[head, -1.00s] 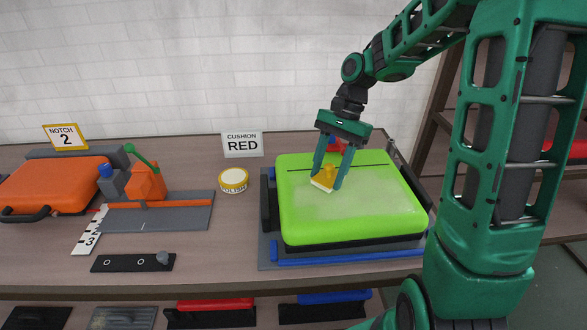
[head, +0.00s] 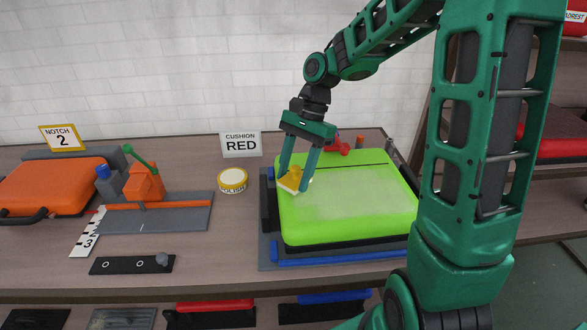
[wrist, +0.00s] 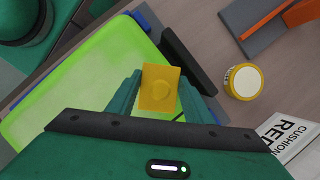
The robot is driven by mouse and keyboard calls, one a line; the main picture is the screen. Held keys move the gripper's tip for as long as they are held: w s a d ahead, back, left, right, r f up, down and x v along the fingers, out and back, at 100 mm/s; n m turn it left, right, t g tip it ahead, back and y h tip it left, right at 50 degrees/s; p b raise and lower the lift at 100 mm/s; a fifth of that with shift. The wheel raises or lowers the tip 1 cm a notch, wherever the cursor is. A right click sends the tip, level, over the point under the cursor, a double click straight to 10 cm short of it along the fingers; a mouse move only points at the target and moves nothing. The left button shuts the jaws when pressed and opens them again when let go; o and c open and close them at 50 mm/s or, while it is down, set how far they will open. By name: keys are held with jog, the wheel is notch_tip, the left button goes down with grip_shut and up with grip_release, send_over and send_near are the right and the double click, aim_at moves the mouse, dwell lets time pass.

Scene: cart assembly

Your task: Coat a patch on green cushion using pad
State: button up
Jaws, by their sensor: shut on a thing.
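The green cushion (head: 350,215) lies in a tray-like fixture (head: 268,250) on the bench. A paler, whitish film covers the middle of its top; the cushion also shows in the wrist view (wrist: 75,85). My gripper (head: 296,187) is shut on the pad (head: 291,180), a yellow block with a pale underside. It holds the pad at the cushion's left edge, tilted in the head view; I cannot tell whether it touches the cushion. In the wrist view the pad (wrist: 160,88) sits between both fingers.
A round polish tin (head: 232,180) stands left of the fixture. A sign reading "CUSHION RED" (head: 241,145) stands behind it. An orange case (head: 55,186) and an orange cutting-like jig (head: 145,185) are at left. A red part (head: 339,146) is behind the cushion.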

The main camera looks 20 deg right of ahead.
aim_at(295, 168)
jog(key=shift+s+r, duration=0.1)
jog(key=shift+r, duration=0.7)
jog(key=shift+d+r, duration=0.1)
jog(key=shift+r, duration=2.75)
